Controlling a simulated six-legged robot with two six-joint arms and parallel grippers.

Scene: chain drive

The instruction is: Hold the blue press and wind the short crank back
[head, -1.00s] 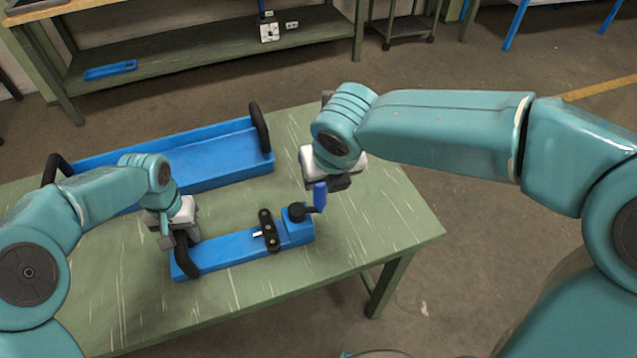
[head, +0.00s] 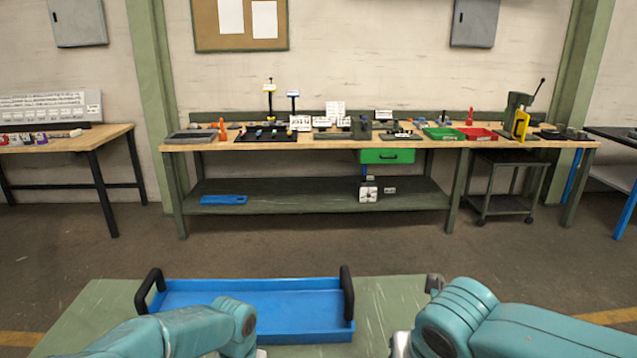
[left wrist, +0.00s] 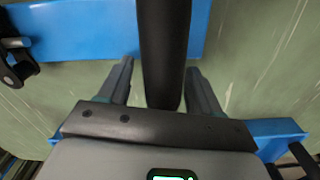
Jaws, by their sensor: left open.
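In the left wrist view, the blue press body (left wrist: 80,30) crosses the upper part of the picture. Its thick black handle (left wrist: 163,50) runs down between the fingers of my left gripper (left wrist: 160,68), which is open with a finger on each side of the handle. A black part (left wrist: 15,68) shows at the left edge, cut off; I cannot tell whether it is the short crank. In the head view the press and crank are out of the picture, below its lower edge. Only arm links show there; both grippers' fingers are out of that view.
A blue tray (head: 300,325) with two black handles sits on the green table (head: 385,300) in front of me. A long workbench (head: 440,143) with small tools and bins stands against the wall beyond open floor.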

